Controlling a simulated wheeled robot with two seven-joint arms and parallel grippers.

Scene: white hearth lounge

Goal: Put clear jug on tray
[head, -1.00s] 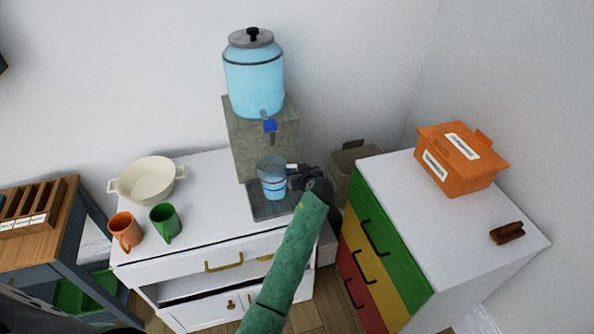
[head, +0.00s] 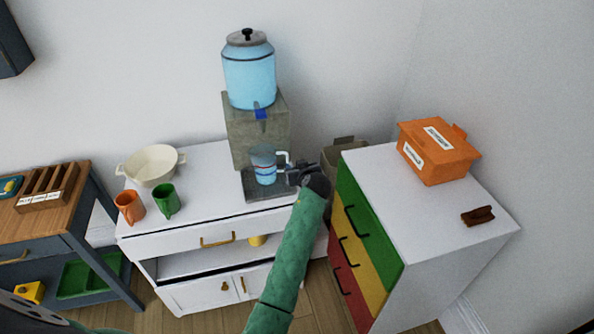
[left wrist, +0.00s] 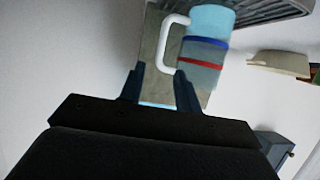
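The clear jug (head: 263,166), with red and blue bands and a white handle, stands upright on the dark grey drip tray (head: 250,190) of the water dispenser, with light blue water in its lower part. My left gripper (head: 291,176) is at the jug's right side, by the handle. In the left wrist view the jug (left wrist: 204,50) appears upside down, near the slatted tray (left wrist: 275,10). There the fingers of my left gripper (left wrist: 160,80) stand apart on either side of the lower handle, with gaps visible. My right gripper is not in view.
The dispenser (head: 249,80) stands behind the jug. An orange mug (head: 129,207), a green mug (head: 166,202) and a cream pot (head: 152,167) are on the white cabinet's left. A coloured drawer unit (head: 360,240) with an orange box (head: 438,152) stands right of my left arm.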

